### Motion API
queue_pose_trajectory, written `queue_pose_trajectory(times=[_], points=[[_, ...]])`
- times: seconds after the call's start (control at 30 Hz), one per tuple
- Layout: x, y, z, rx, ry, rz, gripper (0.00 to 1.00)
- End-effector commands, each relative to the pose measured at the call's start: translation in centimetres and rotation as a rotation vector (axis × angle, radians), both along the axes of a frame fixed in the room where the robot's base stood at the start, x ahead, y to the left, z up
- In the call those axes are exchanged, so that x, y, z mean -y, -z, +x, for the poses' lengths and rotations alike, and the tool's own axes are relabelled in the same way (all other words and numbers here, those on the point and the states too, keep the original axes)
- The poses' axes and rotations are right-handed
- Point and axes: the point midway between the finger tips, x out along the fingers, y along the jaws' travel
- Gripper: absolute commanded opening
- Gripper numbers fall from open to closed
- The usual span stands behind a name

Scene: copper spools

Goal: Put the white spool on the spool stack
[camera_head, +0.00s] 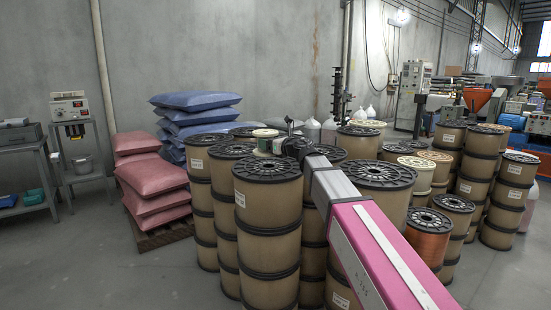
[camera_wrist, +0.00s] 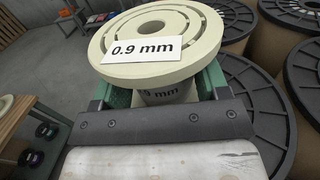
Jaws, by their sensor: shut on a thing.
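The white spool (camera_wrist: 155,45) is cream-coloured, with a slotted top flange and a "0.9 mm" label. In the wrist view my gripper (camera_wrist: 166,90) has its green fingers on both sides of the spool's core, shut on it, below the top flange. The spool looks upright; its lower flange is hidden. In the head view the white spool (camera_head: 265,132) is small, at the end of my arm with my gripper (camera_head: 270,146), over the tall spool stacks. Several stacks of brown spools with black flanges (camera_head: 268,170) stand around it; I cannot tell which is the task's stack.
Cream-topped spools (camera_head: 416,163) and a copper-wound spool (camera_head: 428,235) stand right of my arm. Pink sacks (camera_head: 155,190) and blue sacks (camera_head: 195,115) are piled on a pallet at left. A bench (camera_head: 25,165) stands far left. The left floor is clear.

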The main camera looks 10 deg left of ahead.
Motion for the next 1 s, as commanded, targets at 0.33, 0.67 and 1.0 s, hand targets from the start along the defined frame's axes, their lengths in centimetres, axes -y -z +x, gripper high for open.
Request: queue_pose_trajectory(times=[0.33, 0.67, 1.0], points=[[2.0, 2.7, 4.1, -0.001, 0.0, 0.002, 0.32], [2.1, 5.5, 4.1, -0.003, 0.0, 0.001, 0.32], [2.1, 6.8, 4.2, 0.0, 0.0, 0.001, 0.32]])
